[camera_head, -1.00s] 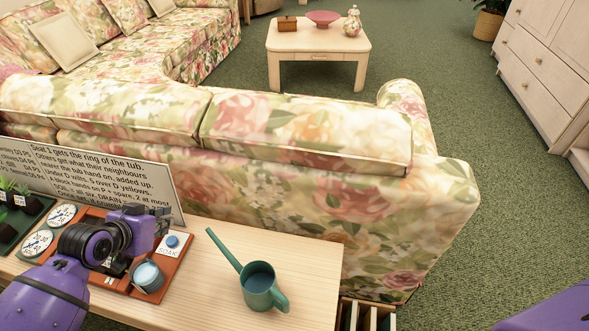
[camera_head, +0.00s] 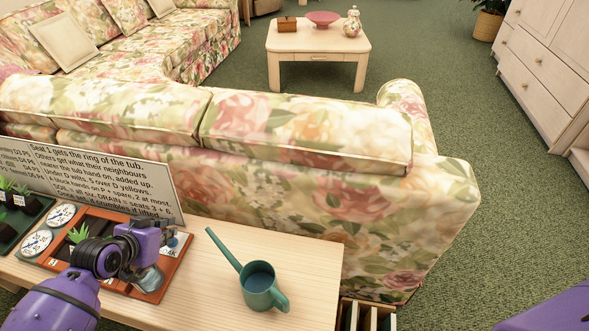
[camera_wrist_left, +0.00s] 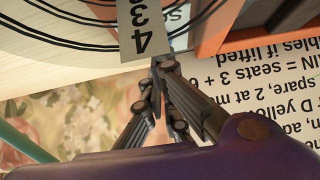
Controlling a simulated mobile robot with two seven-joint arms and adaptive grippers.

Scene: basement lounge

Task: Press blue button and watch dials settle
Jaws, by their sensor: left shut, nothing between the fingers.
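My left gripper (camera_head: 168,246) is shut and empty, low over the right end of the orange-brown board (camera_head: 180,262). It stands over the white SOAK label plate (camera_head: 184,239) and hides most or all of the blue button there. I cannot tell whether the fingertips touch the button. Two white dials, the upper (camera_head: 61,215) and the lower (camera_head: 37,242), are at the board's left; their needles are too small to read surely. In the left wrist view the closed fingers (camera_wrist_left: 163,62) point at the board's edge, and no blue button shows. My right gripper is not in view.
A metal cup (camera_head: 148,280) sits just in front of the gripper. A teal watering can (camera_head: 264,290) stands to the right on the wooden table (camera_head: 215,300). A text sign (camera_head: 110,185) rises behind the board. A dark plant tray (camera_head: 22,222) is at left.

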